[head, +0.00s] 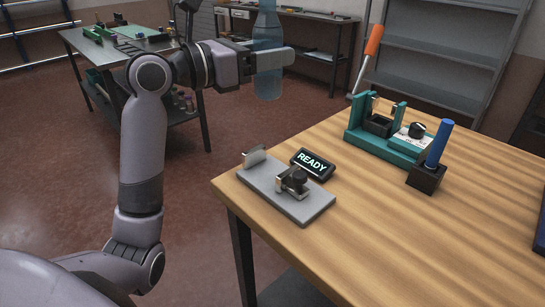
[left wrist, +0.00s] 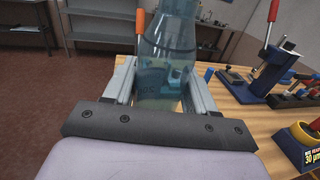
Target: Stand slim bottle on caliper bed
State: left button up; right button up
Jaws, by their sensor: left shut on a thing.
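The slim bottle (head: 268,55) is a clear bluish bottle, held upright in the air to the left of the wooden table in the head view. My left gripper (head: 272,60) is shut on it, with a finger on either side. In the left wrist view the bottle (left wrist: 165,65) stands between the two fingers, and its upper end is cut off by the frame. The caliper bed (head: 287,190) is a grey plate at the table's near left corner. It bears an upright end jaw and a dark clamp-like slider, with bare plate between them. My right gripper is not in view.
A small display reading READY (head: 312,164) stands just behind the bed. A teal fixture (head: 385,130), a black block with a blue handle (head: 428,172) and an orange-handled tool (head: 371,45) stand farther back. The table's front right (head: 430,245) is clear.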

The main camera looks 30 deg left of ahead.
pick_arm(q)
notch_tip(320, 180, down, 18)
jog(key=b, duration=0.4)
jog(key=shift+r+b, duration=0.15)
jog(key=shift+b, duration=0.15)
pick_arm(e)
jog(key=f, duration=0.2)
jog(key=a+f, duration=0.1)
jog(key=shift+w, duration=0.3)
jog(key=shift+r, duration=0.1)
pick_arm(q)
jog(key=o, duration=1.1)
jog(key=shift+c, duration=0.2)
